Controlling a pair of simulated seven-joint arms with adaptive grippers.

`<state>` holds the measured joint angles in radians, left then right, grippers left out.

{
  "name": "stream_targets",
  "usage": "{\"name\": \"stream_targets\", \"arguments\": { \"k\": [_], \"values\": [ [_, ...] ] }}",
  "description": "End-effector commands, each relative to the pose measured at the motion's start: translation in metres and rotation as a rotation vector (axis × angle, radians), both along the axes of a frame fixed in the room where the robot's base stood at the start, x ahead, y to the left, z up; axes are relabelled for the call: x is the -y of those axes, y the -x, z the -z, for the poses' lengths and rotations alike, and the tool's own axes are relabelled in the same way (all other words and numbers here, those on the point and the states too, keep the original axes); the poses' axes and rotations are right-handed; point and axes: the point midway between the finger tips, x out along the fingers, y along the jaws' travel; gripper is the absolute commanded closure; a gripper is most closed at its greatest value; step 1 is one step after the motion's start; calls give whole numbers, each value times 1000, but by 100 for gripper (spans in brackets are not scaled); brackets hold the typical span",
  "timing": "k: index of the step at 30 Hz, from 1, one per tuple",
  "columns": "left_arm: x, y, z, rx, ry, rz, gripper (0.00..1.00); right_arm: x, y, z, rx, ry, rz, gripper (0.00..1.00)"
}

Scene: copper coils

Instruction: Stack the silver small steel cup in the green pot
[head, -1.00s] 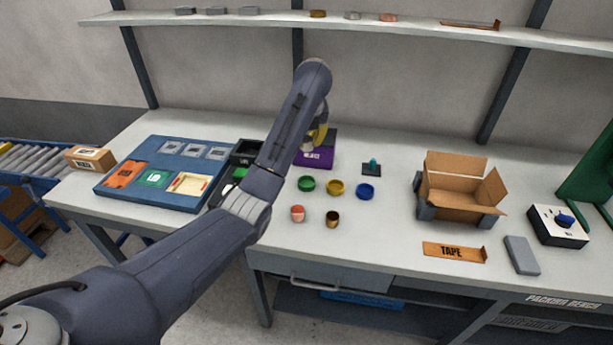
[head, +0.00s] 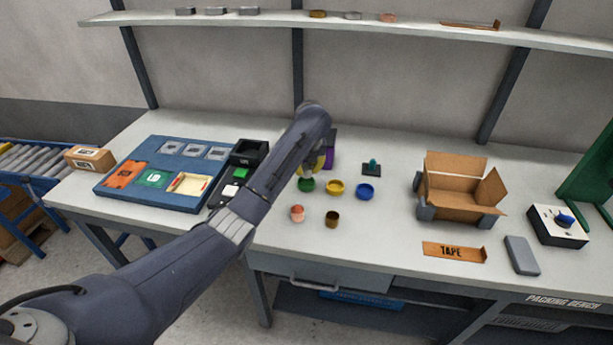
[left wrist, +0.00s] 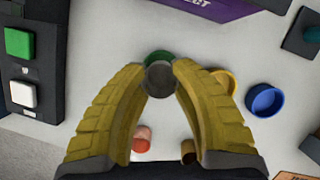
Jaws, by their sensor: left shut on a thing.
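The green pot (head: 306,186) stands on the bench at the left of a row of coloured pots. My left gripper (head: 312,170) is at the green pot, partly hidden behind my own arm in the head view. In the left wrist view its yellow fingers (left wrist: 160,80) are closed on the silver small steel cup (left wrist: 160,79). The cup overlaps the green pot (left wrist: 157,57), whose far rim shows behind it. I cannot tell whether the cup is above the pot or inside it. My right gripper is not in view.
A yellow pot (head: 335,187) and a blue pot (head: 365,191) stand to the right. A pink cup (head: 297,212) and a brown cup (head: 332,218) stand in front. A purple box (head: 329,150) is behind, and an open carton (head: 455,190) stands farther right.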

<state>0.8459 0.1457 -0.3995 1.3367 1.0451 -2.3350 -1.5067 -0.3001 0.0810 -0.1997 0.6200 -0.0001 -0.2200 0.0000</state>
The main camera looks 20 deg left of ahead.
Motion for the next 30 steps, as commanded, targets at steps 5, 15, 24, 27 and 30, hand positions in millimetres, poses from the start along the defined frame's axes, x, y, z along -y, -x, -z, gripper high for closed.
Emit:
{"name": "stream_targets", "arguments": {
  "k": [5, 15, 24, 27, 30],
  "values": [
    [-1, 1, 24, -3, -2, -1, 100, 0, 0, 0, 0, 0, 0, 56],
    [-1, 0, 38, -1, -2, 0, 100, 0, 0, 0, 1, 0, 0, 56],
    [-1, 0, 41, -1, 0, 0, 100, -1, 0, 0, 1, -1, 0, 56],
    [-1, 0, 44, -1, -1, 1, 100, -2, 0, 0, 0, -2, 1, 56],
    [0, 0, 45, -1, -1, 1, 67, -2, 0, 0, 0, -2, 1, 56]
  ]
}}
